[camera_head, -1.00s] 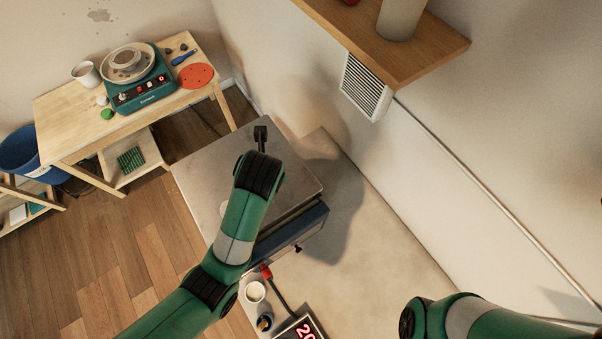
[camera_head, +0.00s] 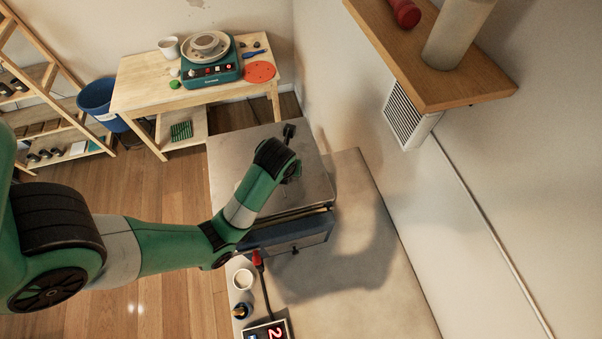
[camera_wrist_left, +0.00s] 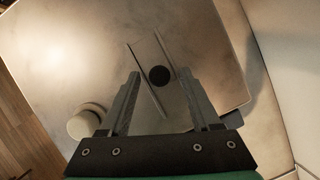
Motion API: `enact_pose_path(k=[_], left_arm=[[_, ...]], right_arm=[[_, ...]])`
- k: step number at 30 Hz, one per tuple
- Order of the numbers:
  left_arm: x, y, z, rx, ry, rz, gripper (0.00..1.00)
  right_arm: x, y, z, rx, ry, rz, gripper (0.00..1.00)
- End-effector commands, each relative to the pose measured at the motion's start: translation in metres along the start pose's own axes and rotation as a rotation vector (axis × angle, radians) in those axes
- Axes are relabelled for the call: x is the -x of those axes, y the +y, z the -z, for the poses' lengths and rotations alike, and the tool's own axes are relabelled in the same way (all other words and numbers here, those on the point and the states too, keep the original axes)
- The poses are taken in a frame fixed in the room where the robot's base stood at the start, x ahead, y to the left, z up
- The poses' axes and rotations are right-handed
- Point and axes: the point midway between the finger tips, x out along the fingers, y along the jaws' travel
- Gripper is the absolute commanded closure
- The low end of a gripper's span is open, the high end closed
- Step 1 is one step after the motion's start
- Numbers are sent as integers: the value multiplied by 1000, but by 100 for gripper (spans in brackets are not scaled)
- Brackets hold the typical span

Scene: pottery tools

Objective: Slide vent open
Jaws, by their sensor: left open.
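A grey box with a flat metal lid (camera_head: 235,155) stands on the bench; the lid fills much of the left wrist view (camera_wrist_left: 215,40). On the lid, between two thin parallel rails, is a flat vent plate (camera_wrist_left: 150,52) with a round black knob (camera_wrist_left: 159,75). My left gripper (camera_wrist_left: 159,80) is open over the plate, its fingers on either side of the knob; contact cannot be told. In the head view the left gripper (camera_head: 290,172) is small, over the lid's right part, and the vent is hidden there. My right gripper is not in view.
A pale round object (camera_wrist_left: 86,121) is on the lid's left side. A white wall grille (camera_head: 405,115) hangs under a wooden shelf (camera_head: 440,70). A cup (camera_head: 243,279) and a red-digit display (camera_head: 268,331) are on the near bench. Bare bench (camera_head: 375,290) lies right of the box.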

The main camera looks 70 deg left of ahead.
Motion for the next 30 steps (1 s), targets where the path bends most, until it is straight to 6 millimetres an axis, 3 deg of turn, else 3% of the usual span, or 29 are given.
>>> enact_pose_path(k=[6, 16, 30], left_arm=[[0, 0, 0, -1, 0, 0, 40], [0, 0, 0, -1, 0, 0, 99], [0, 0, 0, -1, 0, 0, 100]], right_arm=[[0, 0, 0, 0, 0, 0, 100], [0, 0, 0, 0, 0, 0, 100], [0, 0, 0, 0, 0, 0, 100]])
